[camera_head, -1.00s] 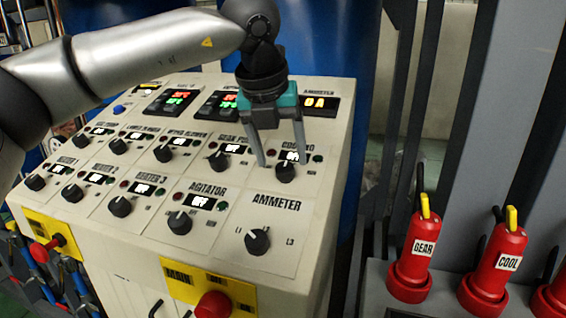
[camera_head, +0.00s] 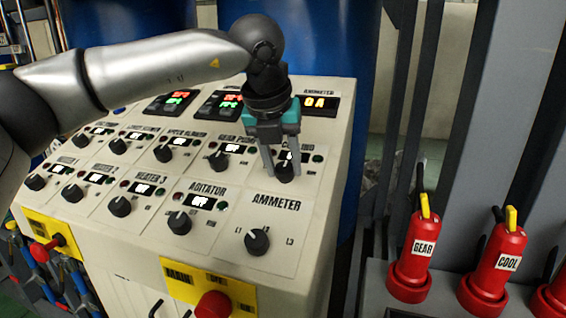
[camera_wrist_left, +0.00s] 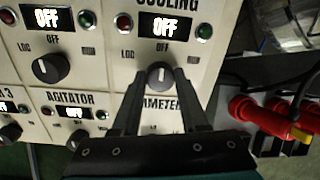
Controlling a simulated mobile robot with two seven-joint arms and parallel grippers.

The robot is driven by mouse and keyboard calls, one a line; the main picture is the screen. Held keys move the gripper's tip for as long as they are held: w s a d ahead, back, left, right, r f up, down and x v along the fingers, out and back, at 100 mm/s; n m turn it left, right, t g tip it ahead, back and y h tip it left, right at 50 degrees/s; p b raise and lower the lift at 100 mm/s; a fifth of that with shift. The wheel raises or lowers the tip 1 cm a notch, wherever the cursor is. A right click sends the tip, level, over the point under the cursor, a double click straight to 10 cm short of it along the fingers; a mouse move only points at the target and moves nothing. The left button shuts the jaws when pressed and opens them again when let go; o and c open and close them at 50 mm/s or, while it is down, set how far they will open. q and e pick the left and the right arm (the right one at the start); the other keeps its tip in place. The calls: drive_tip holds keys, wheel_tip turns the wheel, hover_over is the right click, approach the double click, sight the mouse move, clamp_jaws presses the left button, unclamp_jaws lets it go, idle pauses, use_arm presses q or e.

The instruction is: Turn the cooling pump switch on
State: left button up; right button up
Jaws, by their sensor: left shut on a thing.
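The cooling pump switch (camera_head: 284,173) is a round black knob on the sloped beige control panel (camera_head: 215,262). In the left wrist view the cooling knob (camera_wrist_left: 160,75) sits under its display (camera_wrist_left: 160,27), which reads OFF, and its white mark points up toward OFF. My left gripper (camera_head: 282,172) reaches down onto the panel from above. Its two fingers (camera_wrist_left: 160,84) are closed on either side of the knob, shut on it. The fingers partly hide the knob in the head view. My right gripper is in no view.
Similar knobs stand close by: the gear pump knob (camera_head: 218,161), the agitator knob (camera_head: 180,223) and the ammeter knob (camera_head: 257,241). A red main knob (camera_head: 213,305) is on the front face. Red plugs marked GEAR (camera_head: 411,262) and COOL (camera_head: 489,268) stand at the right.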

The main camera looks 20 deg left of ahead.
use_arm(q)
clamp_jaws()
drive_tip(key=shift+m, duration=0.9)
drive_tip(key=shift+m+b, duration=0.3)
drive_tip(key=shift+m, duration=0.9)
drive_tip(key=m, duration=0.3)
drive_tip(key=shift+r+m, duration=0.1)
drive_tip(key=shift+m, duration=0.2)
drive_tip(key=shift+m+p, duration=0.6)
drive_tip(key=shift+m, duration=1.4)
drive_tip(key=shift+w, duration=0.1)
drive_tip(key=o, duration=0.8)
unclamp_jaws()
